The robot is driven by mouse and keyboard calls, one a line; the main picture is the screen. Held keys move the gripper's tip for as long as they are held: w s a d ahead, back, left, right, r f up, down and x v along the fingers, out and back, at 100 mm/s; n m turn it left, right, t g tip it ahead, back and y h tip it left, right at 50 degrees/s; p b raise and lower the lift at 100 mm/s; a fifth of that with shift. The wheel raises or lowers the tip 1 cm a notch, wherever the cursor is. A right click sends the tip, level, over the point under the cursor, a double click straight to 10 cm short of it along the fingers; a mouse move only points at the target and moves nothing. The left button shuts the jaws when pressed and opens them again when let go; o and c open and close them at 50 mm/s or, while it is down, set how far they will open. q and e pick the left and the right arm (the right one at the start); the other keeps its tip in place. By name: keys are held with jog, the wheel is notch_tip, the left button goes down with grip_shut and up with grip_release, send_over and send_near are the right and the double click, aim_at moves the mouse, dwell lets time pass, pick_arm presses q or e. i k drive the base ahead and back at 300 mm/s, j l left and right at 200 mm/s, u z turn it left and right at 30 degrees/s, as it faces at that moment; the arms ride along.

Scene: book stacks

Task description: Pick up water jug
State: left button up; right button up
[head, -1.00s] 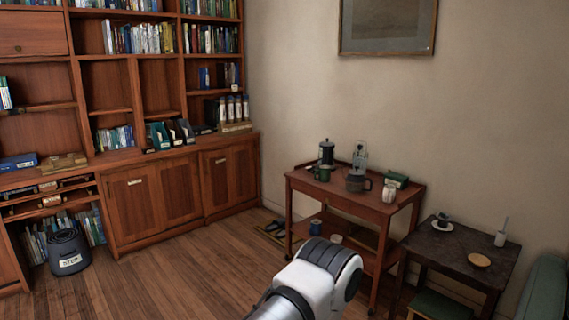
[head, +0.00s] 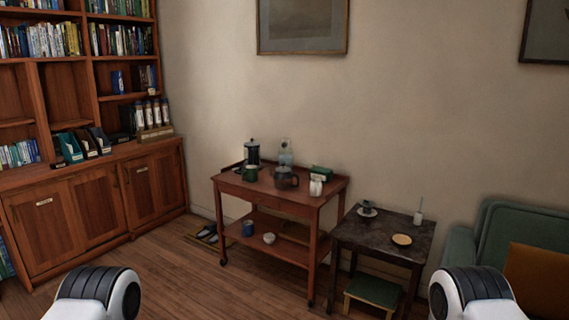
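A wooden trolley (head: 325,190) stands against the wall in the middle of the head view. On its top, a clear pale jug-like vessel (head: 286,153) stands at the back, partly hidden by a dark see-through pot with a handle (head: 286,179). I cannot tell for certain which of these two is the water jug. A dark cylindrical pot (head: 252,152) stands to their left, with a green mug (head: 249,173) in front of it. Only rounded links of my two arms show at the bottom edge. Both grippers are out of view, far from the trolley.
The trolley top also holds a small white jar (head: 316,186) and a green box (head: 320,172). A dark side table (head: 376,240) with a cup and plate stands to the right, with a green stool (head: 374,290) below. A green sofa (head: 487,215) is far right. Wooden floor (head: 230,290) ahead is clear.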

aim_at(286, 154)
jog(key=i+u, duration=0.15)
jog(key=i, duration=0.8)
jog(key=i+l+u, duration=0.15)
jog(key=i, duration=0.8)
